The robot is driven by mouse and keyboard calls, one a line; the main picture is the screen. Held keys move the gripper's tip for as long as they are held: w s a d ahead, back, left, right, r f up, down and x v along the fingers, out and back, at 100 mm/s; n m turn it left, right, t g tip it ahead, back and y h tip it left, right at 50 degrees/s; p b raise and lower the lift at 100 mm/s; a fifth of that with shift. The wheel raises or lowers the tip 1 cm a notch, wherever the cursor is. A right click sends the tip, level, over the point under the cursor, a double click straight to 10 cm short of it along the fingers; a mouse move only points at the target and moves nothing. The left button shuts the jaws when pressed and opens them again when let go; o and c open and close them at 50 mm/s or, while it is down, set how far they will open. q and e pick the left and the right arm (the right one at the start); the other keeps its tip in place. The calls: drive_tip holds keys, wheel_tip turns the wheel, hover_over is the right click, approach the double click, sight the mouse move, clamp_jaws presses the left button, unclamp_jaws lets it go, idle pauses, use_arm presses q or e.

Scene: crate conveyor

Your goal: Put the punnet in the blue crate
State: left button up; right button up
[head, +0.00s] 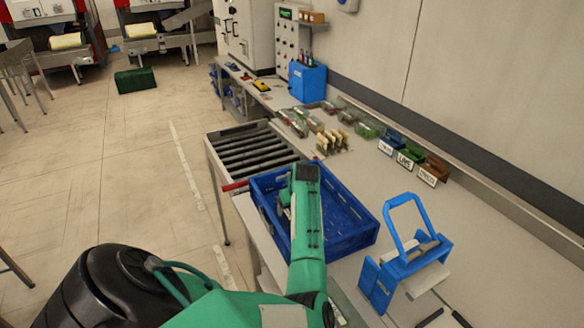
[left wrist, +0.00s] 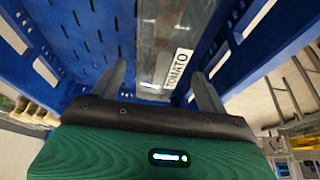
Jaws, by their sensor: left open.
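The blue crate (head: 350,222) stands on the bench at the end of the roller conveyor. My left arm reaches over it in the head view and hides part of its inside. In the left wrist view my left gripper (left wrist: 160,88) is open, its two fingers pointing into the blue crate (left wrist: 85,35). A clear punnet (left wrist: 160,35) with a white TOMATO label lies in the crate, ahead of and between the fingertips. I cannot tell whether the fingers touch it. The punnet is hidden by my arm in the head view. My right gripper is not in view.
A roller conveyor (head: 250,150) lies behind the crate. Several punnets (head: 368,129) and small labelled bins (head: 411,158) stand along the bench. A blue-handled carrier (head: 405,262) stands close to the crate's right. A green crate (head: 135,80) is on the floor.

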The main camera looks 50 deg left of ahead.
use_arm(q)
drive_tip(key=b+v, duration=0.1)
drive_tip(key=v, duration=0.7)
drive_tip(key=shift+d+r, duration=0.1)
